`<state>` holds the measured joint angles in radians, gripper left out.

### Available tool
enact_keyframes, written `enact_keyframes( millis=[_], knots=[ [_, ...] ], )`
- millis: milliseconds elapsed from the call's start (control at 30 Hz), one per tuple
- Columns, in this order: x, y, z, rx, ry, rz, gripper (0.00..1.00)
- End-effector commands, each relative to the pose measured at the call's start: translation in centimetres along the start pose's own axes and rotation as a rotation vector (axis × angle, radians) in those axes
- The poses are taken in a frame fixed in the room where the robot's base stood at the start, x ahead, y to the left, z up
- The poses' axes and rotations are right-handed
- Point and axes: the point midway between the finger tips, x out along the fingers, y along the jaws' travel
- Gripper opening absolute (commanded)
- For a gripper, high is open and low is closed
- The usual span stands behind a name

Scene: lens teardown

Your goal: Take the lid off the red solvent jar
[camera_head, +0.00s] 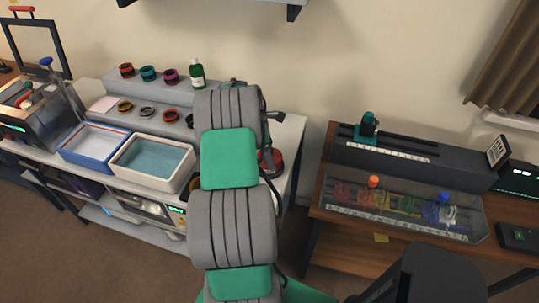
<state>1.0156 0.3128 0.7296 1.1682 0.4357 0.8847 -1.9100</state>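A dark red round thing (277,162), which may be the red solvent jar, shows only in part at the right edge of my arm, on the white workbench. My arm covers most of it, so I cannot tell whether its lid is on. My arm reaches up the middle of the view over the bench. My gripper is hidden behind the arm links, so its fingers and its distance from the jar do not show.
Left of my arm are a cream basin (151,184) and a blue-rimmed tray (72,159). A grey stepped shelf (193,97) holds several coloured rings and a green bottle (197,74). A wooden desk (325,202) with a clear case stands right, across a gap.

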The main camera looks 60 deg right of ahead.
Motion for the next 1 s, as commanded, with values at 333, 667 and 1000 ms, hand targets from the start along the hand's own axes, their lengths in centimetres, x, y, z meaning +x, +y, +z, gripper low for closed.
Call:
enact_keyframes(
  millis=[333,667,1000],
  knots=[
    [-0.03,-0.02,-0.02,0.000,0.000,0.000,0.75],
    [-0.05,-0.01,-0.02,0.000,0.000,0.000,0.48],
    [-0.32,0.02,0.05,0.000,0.000,0.001,0.45]
  ],
)
